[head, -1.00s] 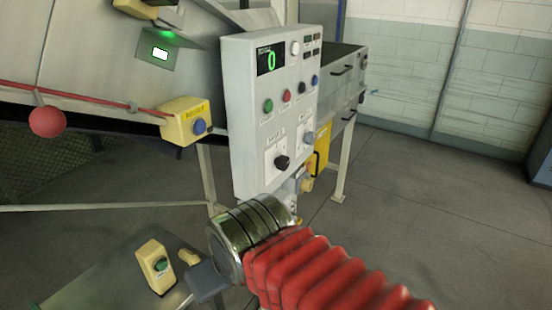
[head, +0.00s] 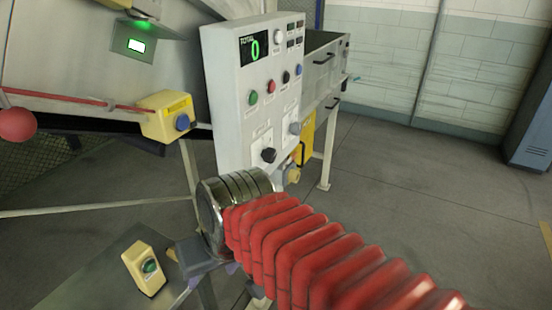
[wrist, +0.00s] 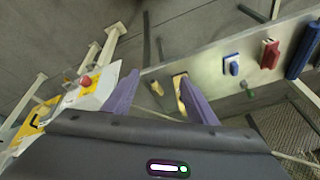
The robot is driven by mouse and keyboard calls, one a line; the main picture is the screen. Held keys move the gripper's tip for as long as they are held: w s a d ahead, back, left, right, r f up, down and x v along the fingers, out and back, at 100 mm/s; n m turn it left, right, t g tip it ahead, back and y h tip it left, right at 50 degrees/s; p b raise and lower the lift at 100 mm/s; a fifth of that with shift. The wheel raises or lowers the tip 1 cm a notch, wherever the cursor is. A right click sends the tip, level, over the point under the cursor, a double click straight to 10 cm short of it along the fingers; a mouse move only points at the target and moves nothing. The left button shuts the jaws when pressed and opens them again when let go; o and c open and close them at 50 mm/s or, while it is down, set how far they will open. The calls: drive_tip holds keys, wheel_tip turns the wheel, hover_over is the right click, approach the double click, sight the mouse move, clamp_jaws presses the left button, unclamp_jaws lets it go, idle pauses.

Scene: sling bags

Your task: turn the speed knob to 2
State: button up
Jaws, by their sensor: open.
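A white control panel (head: 222,95) stands at the centre of the head view. Its green display (head: 255,46) reads 0 under "TOTAL". Low on its face are a black rotary knob (head: 269,155) and a grey rotary knob (head: 294,128). Their labels and settings are too small to read, so I cannot tell which is the speed knob. In the wrist view my gripper (wrist: 158,95) has its two purple fingers spread, with nothing held between them. In the head view it is mostly hidden by my arm, low in front of the panel and apart from the knobs.
A yellow box with a blue button (head: 183,122) is left of the panel. A yellow box with a green button (head: 148,266) sits on a grey surface at lower left. A red ball (head: 16,124) is at far left. Open floor lies right, before a blue cabinet (head: 530,135).

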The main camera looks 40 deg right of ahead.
drive_tip(key=d+f+m+g+y, duration=0.2)
drive_tip(key=m, duration=0.2)
drive_tip(key=m+t+y, duration=0.3)
drive_tip(key=m+t, duration=1.2)
drive_tip(key=m, duration=0.9)
approach(274, 157)
drive_tip(key=v, duration=0.5)
drive_tip(key=shift+w+r, duration=0.15)
drive_tip(key=shift+r, duration=0.1)
drive_tip(key=shift+y, duration=0.3)
drive_tip(key=x, duration=1.3)
drive_tip(key=shift+w+a+f, duration=0.1)
drive_tip(key=shift+w+f, duration=0.25)
drive_tip(key=shift+w, duration=0.05)
drive_tip(key=shift+c, duration=0.3)
